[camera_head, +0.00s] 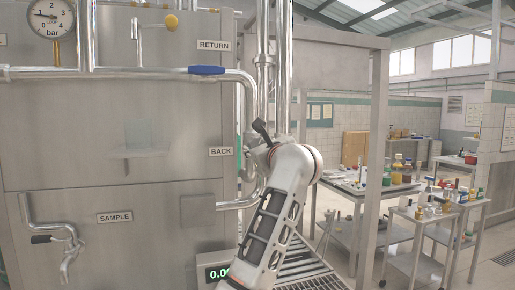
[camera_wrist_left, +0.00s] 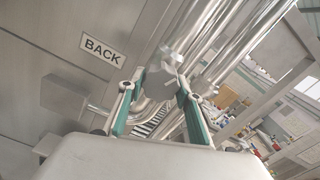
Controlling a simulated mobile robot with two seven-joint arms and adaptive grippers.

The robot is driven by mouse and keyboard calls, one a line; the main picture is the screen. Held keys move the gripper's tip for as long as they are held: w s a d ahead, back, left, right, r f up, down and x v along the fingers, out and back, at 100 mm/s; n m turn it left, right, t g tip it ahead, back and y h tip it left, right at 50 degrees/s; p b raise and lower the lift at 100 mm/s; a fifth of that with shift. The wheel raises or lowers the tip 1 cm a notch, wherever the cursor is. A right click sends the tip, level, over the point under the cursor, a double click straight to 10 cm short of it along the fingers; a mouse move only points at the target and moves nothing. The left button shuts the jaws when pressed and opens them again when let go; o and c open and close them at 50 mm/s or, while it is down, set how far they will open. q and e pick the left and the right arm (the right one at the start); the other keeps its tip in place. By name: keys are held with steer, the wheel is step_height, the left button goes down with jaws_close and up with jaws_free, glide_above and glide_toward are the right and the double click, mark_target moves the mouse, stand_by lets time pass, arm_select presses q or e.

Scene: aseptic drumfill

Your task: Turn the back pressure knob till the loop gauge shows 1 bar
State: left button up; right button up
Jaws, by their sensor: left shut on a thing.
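The loop gauge (camera_head: 50,17) is a round white dial at the top left, marked bar. Its dark needle points left from the centre; the exact reading is too small to tell. The back pressure knob is by the pipes right of the BACK label (camera_head: 221,152), mostly hidden by my gripper in the head view. In the left wrist view, a pale grey piece, seemingly the knob (camera_wrist_left: 160,80), lies between my fingertips, below and right of the BACK label (camera_wrist_left: 102,48). My left gripper (camera_head: 259,138) is shut on it; its green-sided fingers (camera_wrist_left: 159,86) show on both sides.
Steel pipes (camera_head: 283,70) rise close behind my gripper. A blue-sleeved pipe (camera_head: 206,70) runs above, and a sample tap (camera_head: 68,250) is at the lower left. A green-digit display (camera_head: 217,273) sits beside my arm. Carts with bottles (camera_head: 420,215) stand to the right.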

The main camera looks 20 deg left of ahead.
mark_target(254, 111)
arm_select(q)
steer(key=shift+r, duration=0.15)
steer(key=o, duration=1.1)
steer(key=shift+c, duration=0.2)
steer(key=shift+o, duration=0.3)
step_height(254, 111, up, 10)
steer(key=shift+f, duration=0.1)
